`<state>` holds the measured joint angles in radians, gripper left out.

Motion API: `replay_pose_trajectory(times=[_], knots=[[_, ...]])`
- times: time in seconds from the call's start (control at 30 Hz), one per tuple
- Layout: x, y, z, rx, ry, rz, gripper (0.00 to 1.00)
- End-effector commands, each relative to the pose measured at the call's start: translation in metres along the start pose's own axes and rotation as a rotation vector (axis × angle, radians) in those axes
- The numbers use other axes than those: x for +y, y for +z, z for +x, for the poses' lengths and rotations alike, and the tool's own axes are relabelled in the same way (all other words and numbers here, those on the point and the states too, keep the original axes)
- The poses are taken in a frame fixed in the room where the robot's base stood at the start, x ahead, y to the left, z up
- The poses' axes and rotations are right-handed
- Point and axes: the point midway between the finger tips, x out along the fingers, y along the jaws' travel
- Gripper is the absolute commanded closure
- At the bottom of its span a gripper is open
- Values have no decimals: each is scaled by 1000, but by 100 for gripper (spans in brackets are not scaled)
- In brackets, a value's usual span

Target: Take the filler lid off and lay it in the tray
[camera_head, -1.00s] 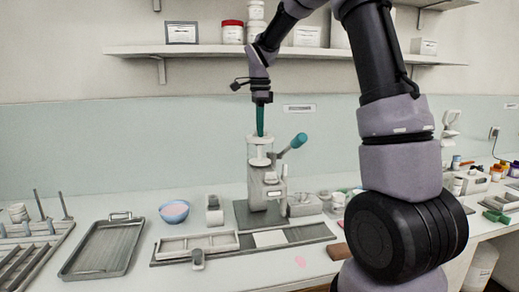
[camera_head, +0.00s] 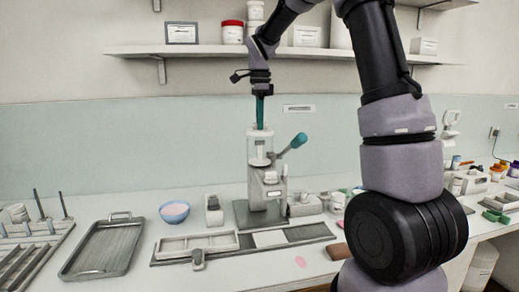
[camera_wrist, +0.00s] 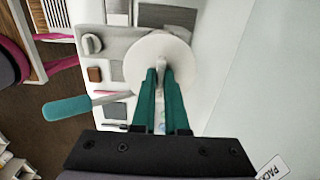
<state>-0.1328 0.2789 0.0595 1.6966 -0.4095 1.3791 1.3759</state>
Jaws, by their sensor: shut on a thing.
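The filler (camera_head: 264,190) stands upright on the bench, with a clear cylinder at its top and a teal-handled lever to its right. My gripper (camera_head: 260,127) points straight down above the cylinder. In the wrist view, its teal fingers (camera_wrist: 161,72) are shut on the knob of the round white filler lid (camera_wrist: 142,62). The lid is at or just over the cylinder's top; I cannot tell whether they still touch. The tray (camera_head: 104,248), a grey metal one with a handle at its back, lies empty on the bench to the left.
A blue bowl (camera_head: 174,212) with pink contents stands between tray and filler. A long mould strip (camera_head: 197,246) lies in front. The lever's teal grip (camera_head: 299,140) sticks out close to the cylinder. A shelf (camera_head: 200,52) with jars runs above, behind my arm. A rack stands far left.

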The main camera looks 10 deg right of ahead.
Motion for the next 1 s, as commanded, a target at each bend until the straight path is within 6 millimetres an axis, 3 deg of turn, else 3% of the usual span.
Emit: replay_pose_trajectory(times=[0.27,0.7,1.0], knots=[[0,0,-3,0,-1,1,100],[0,0,-30,0,-1,1,100],[0,0,-31,0,-1,1,100]])
